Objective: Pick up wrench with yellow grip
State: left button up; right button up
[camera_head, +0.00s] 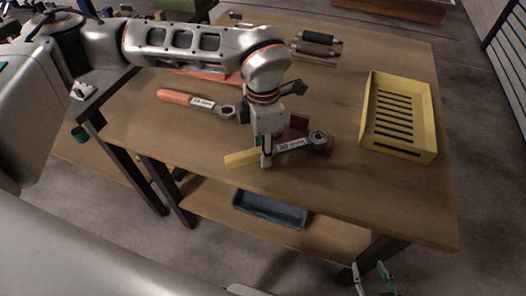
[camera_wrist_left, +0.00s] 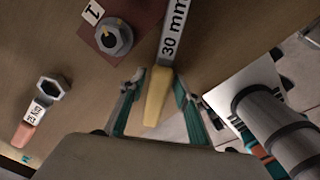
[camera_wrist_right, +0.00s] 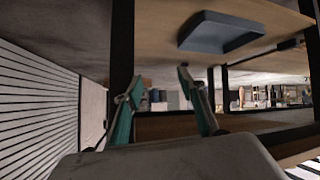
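The wrench with the yellow grip (camera_head: 240,159) lies near the front edge of the wooden table, its label reading 30 mm. My left gripper (camera_head: 266,160) points down over it, where the grip meets the shaft. In the left wrist view the yellow grip (camera_wrist_left: 157,98) sits between the open fingers (camera_wrist_left: 158,80), with a gap on each side. I cannot tell the finger height exactly. My right gripper (camera_head: 374,280) hangs low beyond the table's front edge. In the right wrist view it is open and empty (camera_wrist_right: 156,82).
An orange-grip wrench (camera_head: 184,99) lies further back on the table. A yellow slotted tray (camera_head: 433,135) stands to the right. A dark red plate with a nut (camera_wrist_left: 113,37) lies beside the yellow-grip wrench. A blue-grey bin (camera_head: 271,208) sits on the lower shelf.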

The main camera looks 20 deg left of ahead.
pick_arm(q)
jog(key=c, duration=0.6)
grip_shut()
pick_arm(e)
jog(key=shift+s+f, duration=0.15)
jog(key=shift+s, duration=0.05)
jog(key=shift+s+f, duration=0.1)
